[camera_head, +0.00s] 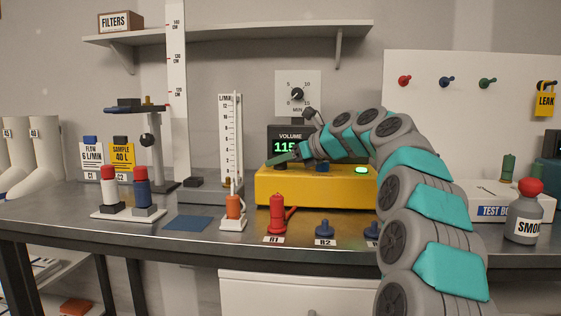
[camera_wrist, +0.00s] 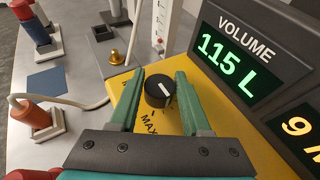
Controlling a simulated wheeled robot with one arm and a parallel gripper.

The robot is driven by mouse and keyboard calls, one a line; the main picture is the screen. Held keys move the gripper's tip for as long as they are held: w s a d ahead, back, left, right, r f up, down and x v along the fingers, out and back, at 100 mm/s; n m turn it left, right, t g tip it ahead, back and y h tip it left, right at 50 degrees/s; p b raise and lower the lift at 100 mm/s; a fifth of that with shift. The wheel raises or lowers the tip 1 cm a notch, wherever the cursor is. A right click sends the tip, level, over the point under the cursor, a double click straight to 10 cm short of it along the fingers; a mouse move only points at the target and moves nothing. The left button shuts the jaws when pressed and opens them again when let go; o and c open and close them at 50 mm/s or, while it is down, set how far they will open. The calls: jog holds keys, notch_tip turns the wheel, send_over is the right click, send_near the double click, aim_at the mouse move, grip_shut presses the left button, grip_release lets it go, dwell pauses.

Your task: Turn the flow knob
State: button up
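The flow knob (camera_wrist: 158,91) is a small black round knob with a white pointer line, on the yellow pump unit (camera_wrist: 215,98). MIN and MAX lettering shows beside it in the wrist view. My gripper (camera_wrist: 160,75) is open, with one green finger on each side of the knob and visible gaps between. I cannot tell how high the fingertips are above the unit's top. In the head view my gripper (camera_head: 283,159) is over the left part of the yellow unit (camera_head: 310,187), and the knob is hidden there.
The volume display (camera_wrist: 235,55) reads 115 L and stands right behind the unit. A flow tube (camera_head: 231,140) in L/min stands to the left. A blue mat (camera_head: 188,223) lies on the bench.

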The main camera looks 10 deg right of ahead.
grip_shut()
jog(key=shift+w+n, duration=0.1)
jog(key=shift+n, duration=0.2)
jog(key=shift+n+g+y, duration=0.4)
jog(key=shift+g+y, duration=0.1)
jog(key=shift+g, duration=0.1)
jog(key=shift+o, duration=2.4)
grip_release()
jog(key=shift+s+d, duration=0.1)
jog(key=shift+s, duration=0.1)
jog(key=shift+v, duration=3.75)
